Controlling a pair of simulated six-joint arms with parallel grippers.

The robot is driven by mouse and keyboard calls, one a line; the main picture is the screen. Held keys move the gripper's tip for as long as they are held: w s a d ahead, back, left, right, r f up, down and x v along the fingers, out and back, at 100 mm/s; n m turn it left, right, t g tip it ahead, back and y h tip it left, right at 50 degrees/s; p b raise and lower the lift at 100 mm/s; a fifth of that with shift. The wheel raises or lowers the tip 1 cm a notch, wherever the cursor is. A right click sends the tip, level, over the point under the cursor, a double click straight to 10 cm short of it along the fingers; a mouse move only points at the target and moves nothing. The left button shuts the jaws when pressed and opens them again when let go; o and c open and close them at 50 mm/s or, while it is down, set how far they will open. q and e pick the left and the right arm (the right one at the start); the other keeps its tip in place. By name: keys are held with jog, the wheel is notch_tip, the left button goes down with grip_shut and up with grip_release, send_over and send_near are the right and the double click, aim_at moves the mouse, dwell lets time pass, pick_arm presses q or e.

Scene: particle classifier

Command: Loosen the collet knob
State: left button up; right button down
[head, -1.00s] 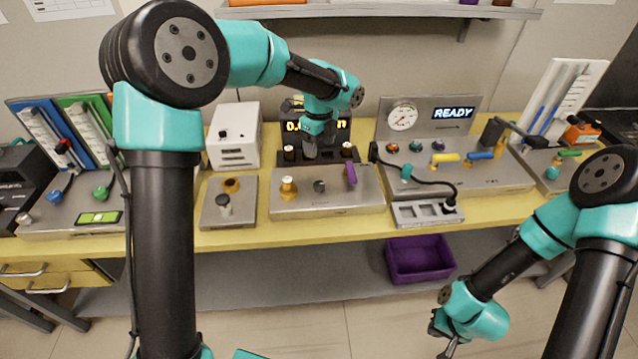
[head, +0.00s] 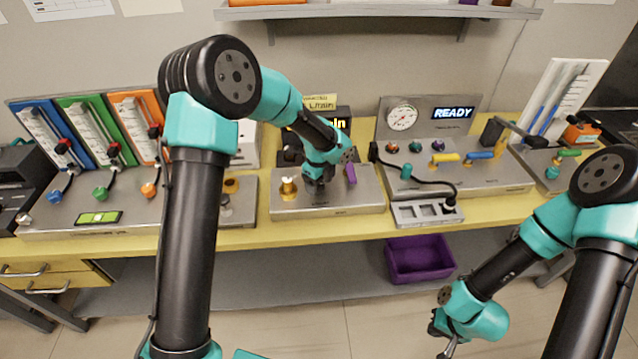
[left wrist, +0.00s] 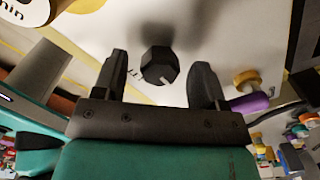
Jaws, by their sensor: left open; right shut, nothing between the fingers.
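The dark faceted knob (left wrist: 160,66), with a white mark on its face, is on the grey metal plate (head: 345,203); I take it for the collet knob. My left gripper (head: 318,180) hides it in the head view. In the left wrist view my left gripper (left wrist: 160,60) is open, with one finger on each side of the knob and gaps showing on both sides. Whether the fingertips reach down around the knob I cannot tell. My right gripper (head: 440,333) is shut and empty, low at the right, in front of the bench.
A gold fitting (head: 288,188) stands left of my left gripper on the same plate. A purple lever (head: 351,174) is close on its right. A black cable (head: 445,186) and a grey tray (head: 402,214) lie further right.

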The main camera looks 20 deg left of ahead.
pick_arm(q)
jog(key=shift+f, duration=0.2)
jog(key=shift+c, duration=0.2)
jog(key=c, duration=0.9)
